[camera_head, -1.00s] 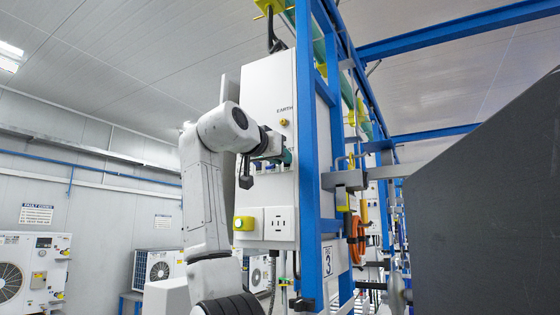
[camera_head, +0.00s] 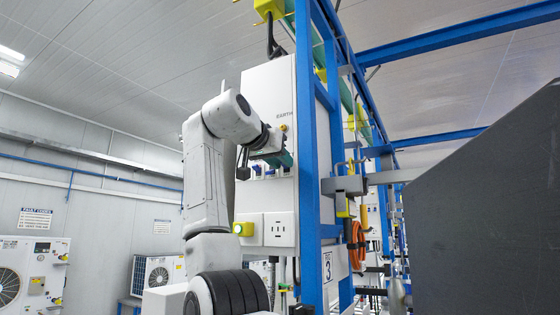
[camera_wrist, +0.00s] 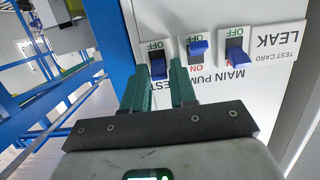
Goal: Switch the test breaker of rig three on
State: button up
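Rig three's white panel (camera_head: 262,95) stands upright, with a "3" sign (camera_head: 328,262) on the blue frame beside it. In the wrist view, the test breaker (camera_wrist: 158,67) is the leftmost of three blue-levered breakers. Its OFF mark shows above, and its lever sits on the side away from that mark; its ON mark is hidden. My gripper (camera_wrist: 164,66) has green fingers, parted, with their tips on either side of this lever. I cannot tell whether they touch it. In the head view my gripper (camera_head: 283,158) is at the panel, above the breaker row.
The main pump breaker (camera_wrist: 198,47) and leak breaker (camera_wrist: 236,52) sit close to the right finger. A blue post (camera_head: 308,150) and a dark grey slab (camera_head: 485,220) stand to the right.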

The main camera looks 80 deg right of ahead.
jog(key=o, duration=0.3)
jog(key=b+v, duration=0.2)
jog(key=v, duration=0.9)
dwell(0.6)
